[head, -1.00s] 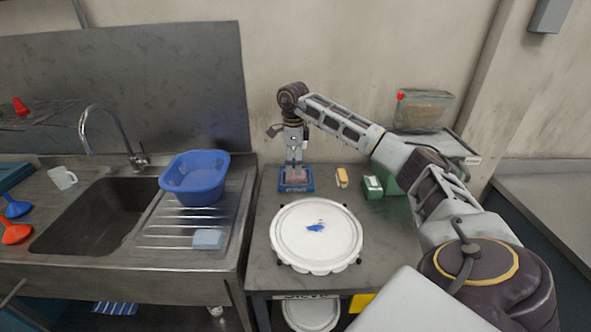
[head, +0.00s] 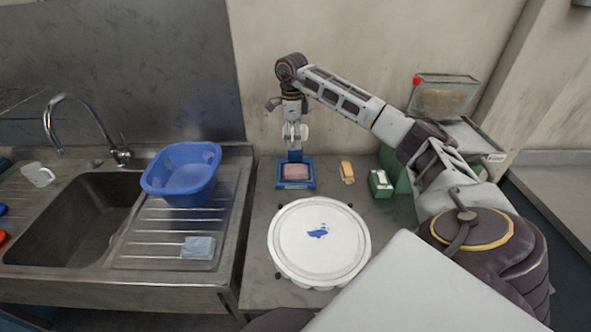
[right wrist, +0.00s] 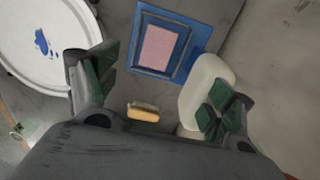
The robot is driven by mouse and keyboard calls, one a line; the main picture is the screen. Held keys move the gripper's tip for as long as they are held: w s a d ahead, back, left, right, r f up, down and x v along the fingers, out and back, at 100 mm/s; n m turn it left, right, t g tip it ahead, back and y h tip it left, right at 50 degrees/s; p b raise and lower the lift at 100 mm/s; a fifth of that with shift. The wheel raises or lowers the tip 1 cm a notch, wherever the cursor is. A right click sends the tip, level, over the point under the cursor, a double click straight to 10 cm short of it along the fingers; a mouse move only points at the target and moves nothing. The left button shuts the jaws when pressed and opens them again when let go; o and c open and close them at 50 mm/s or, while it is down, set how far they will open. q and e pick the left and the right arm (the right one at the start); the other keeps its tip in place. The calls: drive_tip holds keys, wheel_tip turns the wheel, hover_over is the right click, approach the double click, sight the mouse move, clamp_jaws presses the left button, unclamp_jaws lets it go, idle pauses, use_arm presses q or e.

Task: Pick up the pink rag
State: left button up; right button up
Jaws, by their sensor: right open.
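The pink rag (head: 296,172) lies as a flat pad in a blue tray (head: 296,186) at the back of the grey bench, near the wall. In the right wrist view the rag (right wrist: 158,48) and the tray's rim (right wrist: 150,72) show beyond the fingers. My right gripper (head: 294,140) is above and behind the rag, open and apart from it. Its two dark green finger pads (right wrist: 160,92) are spread wide. A pale elongated shape (right wrist: 202,85) shows beside the right-hand finger; I cannot tell what it is. My left gripper is not seen.
A white round lid (head: 320,255) with a blue smear is in front of the tray. A yellow-topped brush or block (head: 347,172) and a green-and-white box (head: 380,184) stand to the right. A blue basin (head: 182,178) and light-blue sponge (head: 198,248) sit on the sink drainer at left.

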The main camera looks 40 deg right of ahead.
hover_over(292, 169)
drive_tip(key=shift+s+f+p, duration=0.1)
drive_tip(key=shift+f+p, duration=0.35)
drive_tip(key=shift+f, duration=3.75)
drive_tip(key=shift+d, duration=0.1)
drive_tip(key=shift+f, duration=0.15)
drive_tip(key=shift+f+p, duration=0.3)
drive_tip(key=shift+f, duration=0.3)
drive_tip(key=shift+f+p, duration=0.45)
drive_tip(key=shift+f, duration=1.4)
